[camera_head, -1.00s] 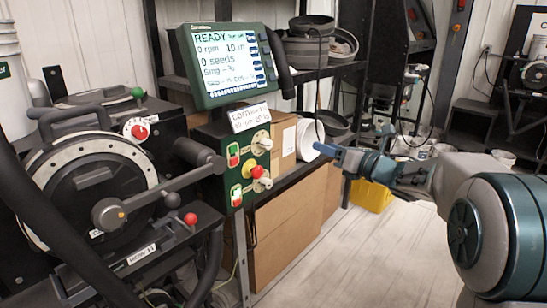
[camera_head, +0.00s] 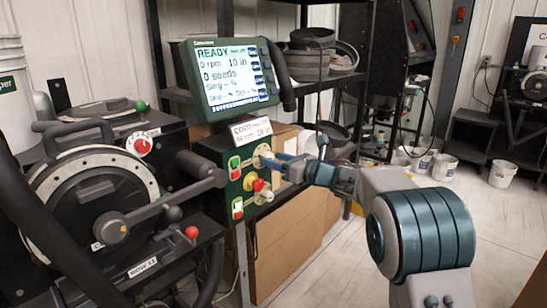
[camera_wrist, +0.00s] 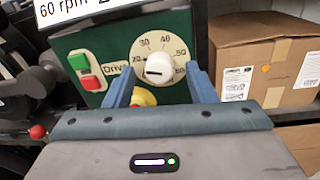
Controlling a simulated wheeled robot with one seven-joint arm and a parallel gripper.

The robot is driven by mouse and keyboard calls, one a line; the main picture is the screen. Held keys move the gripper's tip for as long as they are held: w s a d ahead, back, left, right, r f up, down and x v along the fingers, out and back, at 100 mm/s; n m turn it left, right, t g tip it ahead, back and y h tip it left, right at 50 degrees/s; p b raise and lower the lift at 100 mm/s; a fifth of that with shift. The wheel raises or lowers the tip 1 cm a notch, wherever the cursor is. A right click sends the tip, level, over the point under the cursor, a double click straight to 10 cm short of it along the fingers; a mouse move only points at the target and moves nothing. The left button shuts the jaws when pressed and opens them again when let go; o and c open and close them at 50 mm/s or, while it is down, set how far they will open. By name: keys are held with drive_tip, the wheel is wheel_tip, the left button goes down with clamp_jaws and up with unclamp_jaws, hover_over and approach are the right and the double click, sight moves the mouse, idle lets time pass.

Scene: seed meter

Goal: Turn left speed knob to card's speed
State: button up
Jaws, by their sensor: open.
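The white speed knob (camera_wrist: 159,68) sits on a pale dial with numbers from about 20 to 60, beside the label "Drive". A short dark mark shows on its left side; its exact setting is hard to read. My gripper (camera_wrist: 161,84) is open, one blue finger on each side of the knob's lower part in the picture; contact cannot be told. In the head view my gripper (camera_head: 279,161) is at the upper knob of the green panel (camera_head: 222,158) and partly hides it. The card (camera_head: 251,131) above reads 60 rpm, also in the wrist view (camera_wrist: 72,8).
The monitor (camera_head: 230,78) reads READY, 0 rpm. Green and red buttons (camera_wrist: 87,70) are left of the dial. A red button on yellow (camera_head: 258,184) and a second knob (camera_head: 264,197) are below. A cardboard box (camera_wrist: 255,58) stands right; a black drum (camera_head: 98,200) stands left.

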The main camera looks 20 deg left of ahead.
drive_tip(key=shift+w+a, duration=0.2)
drive_tip(key=shift+a, duration=0.4)
drive_tip(key=c, duration=1)
drive_tip(key=shift+o, duration=0.2)
drive_tip(key=shift+f+m, duration=0.1)
drive_tip(key=shift+m, duration=0.2)
